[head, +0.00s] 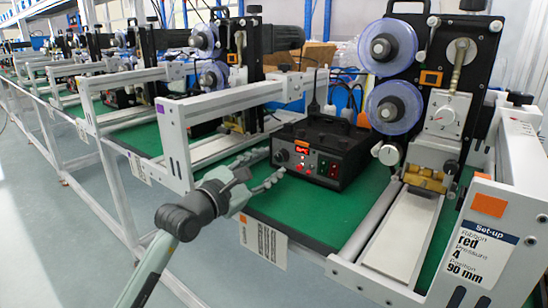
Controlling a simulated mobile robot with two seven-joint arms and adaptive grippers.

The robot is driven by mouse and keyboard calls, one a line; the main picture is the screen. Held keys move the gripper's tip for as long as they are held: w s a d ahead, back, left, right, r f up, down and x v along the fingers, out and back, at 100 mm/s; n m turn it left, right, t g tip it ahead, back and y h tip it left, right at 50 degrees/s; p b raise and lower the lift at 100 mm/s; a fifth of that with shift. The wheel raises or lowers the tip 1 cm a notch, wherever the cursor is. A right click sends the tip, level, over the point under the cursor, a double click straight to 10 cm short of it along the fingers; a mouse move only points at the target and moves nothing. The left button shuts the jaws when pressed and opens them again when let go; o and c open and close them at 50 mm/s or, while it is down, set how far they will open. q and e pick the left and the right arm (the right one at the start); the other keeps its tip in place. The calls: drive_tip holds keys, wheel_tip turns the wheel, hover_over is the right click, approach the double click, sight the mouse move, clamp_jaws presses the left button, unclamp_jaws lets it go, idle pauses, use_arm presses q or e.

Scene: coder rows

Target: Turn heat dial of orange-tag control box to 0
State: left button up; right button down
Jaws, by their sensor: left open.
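The black control box (335,147) stands on the green bench mat in the middle of the view. Its front has a lit red-orange display (302,151), a row of small buttons and lights, and a round dial (282,156) at the left end. The display's digits are too small to read. My left gripper (273,164) reaches in from the lower left, with its two grey fingers apart and empty. Its fingertips are close to the dial side of the box; I cannot tell whether they touch it. My right gripper is out of view.
An orange tag (489,205) and a set-up card (480,252) are on the white frame at right. A machine with purple reels (388,49) stands behind. White rails (228,97) flank the box. Similar stations recede left. Green mat (320,208) before the box is clear.

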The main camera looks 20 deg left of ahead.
sight(279, 157)
use_arm(q)
drive_tip(key=shift+x, duration=1.8)
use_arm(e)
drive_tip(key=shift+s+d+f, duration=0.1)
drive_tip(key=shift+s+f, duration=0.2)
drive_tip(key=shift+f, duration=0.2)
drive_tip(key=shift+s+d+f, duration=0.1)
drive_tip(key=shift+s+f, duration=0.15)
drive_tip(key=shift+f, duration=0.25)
use_arm(q)
clamp_jaws()
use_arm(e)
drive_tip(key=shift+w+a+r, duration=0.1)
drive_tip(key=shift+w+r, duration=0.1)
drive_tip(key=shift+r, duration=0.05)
